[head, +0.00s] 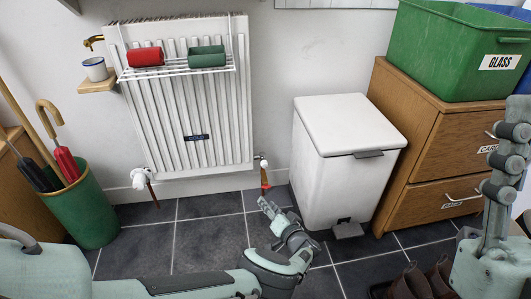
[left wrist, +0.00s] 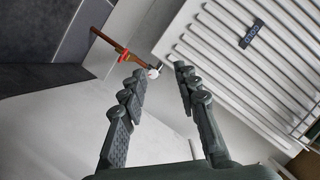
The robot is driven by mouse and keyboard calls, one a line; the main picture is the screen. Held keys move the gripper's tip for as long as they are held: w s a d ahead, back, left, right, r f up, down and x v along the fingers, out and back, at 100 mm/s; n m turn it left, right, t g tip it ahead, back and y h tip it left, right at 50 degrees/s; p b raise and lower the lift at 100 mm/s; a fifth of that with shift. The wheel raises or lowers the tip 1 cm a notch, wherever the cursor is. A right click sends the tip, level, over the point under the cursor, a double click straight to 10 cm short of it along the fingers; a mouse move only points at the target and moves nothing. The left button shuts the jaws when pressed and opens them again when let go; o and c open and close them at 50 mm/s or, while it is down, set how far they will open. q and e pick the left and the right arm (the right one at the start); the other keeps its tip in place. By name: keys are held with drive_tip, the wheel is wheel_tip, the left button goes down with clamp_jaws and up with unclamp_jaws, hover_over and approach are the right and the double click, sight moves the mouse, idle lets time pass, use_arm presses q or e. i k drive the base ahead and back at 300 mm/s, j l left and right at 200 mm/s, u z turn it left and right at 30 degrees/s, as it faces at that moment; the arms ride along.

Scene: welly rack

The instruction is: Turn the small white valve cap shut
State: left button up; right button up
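The small white valve cap (head: 263,164) sits at the radiator's lower right corner, above a copper pipe with a red tag (head: 265,186). In the left wrist view the cap (left wrist: 153,74) shows close to the fingertips, with the red tag (left wrist: 123,54) beside it on the pipe. My left gripper (head: 269,204) is below the cap in the head view. In the left wrist view its fingers (left wrist: 160,78) are apart, with the cap near the left fingertip; I cannot tell whether they touch. My right gripper (head: 512,130) points up at the right edge, its opening unclear.
The radiator (head: 180,100) has a larger white valve (head: 139,178) at its lower left. A white pedal bin (head: 345,150) stands just right of the cap. A wooden cabinet (head: 440,140) is beyond it. A green umbrella stand (head: 85,210) is at left. Floor tiles (head: 205,240) are clear.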

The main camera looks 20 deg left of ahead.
sight(264, 164)
drive_tip(key=i+j, duration=0.4)
drive_tip(key=i, duration=0.15)
drive_tip(key=i+j, duration=0.2)
drive_tip(key=j, duration=0.15)
